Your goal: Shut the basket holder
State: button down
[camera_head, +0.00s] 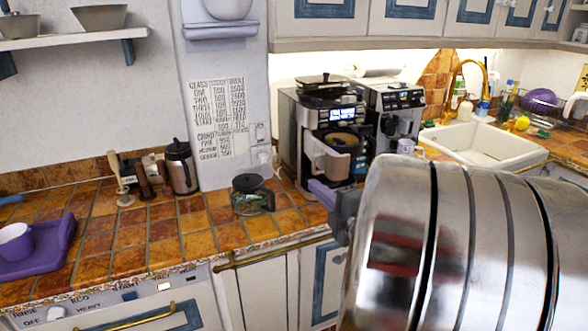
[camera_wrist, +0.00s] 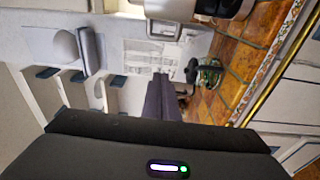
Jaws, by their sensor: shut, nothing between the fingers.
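The coffee machine (camera_head: 303,125) stands on the tiled counter with a lit display. Its basket holder (camera_head: 328,160) sticks out at the front, open, with a brown round filling (camera_head: 342,139) showing from above. My gripper (camera_head: 318,189) is below and slightly left of the holder in the head view, its purple fingers shut and empty. I cannot tell whether they touch the holder. In the wrist view the fingers (camera_wrist: 162,98) are together, with nothing held. Part of the machine (camera_wrist: 210,8) shows at that view's top edge.
A glass carafe (camera_head: 252,195) with a black lid stands on the counter left of the machine. A second machine (camera_head: 392,112) stands to its right. A steel flask (camera_head: 180,166) and purple tray (camera_head: 40,250) are further left. My arm covers the lower right.

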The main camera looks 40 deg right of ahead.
jog(key=shift+w, duration=0.1)
jog(key=w+d, duration=0.2)
jog(key=w, duration=0.8)
jog(key=shift+s+d, duration=0.6)
jog(key=shift+d, duration=0.2)
jog(key=shift+s+d, duration=0.55)
jog(key=shift+d, duration=0.25)
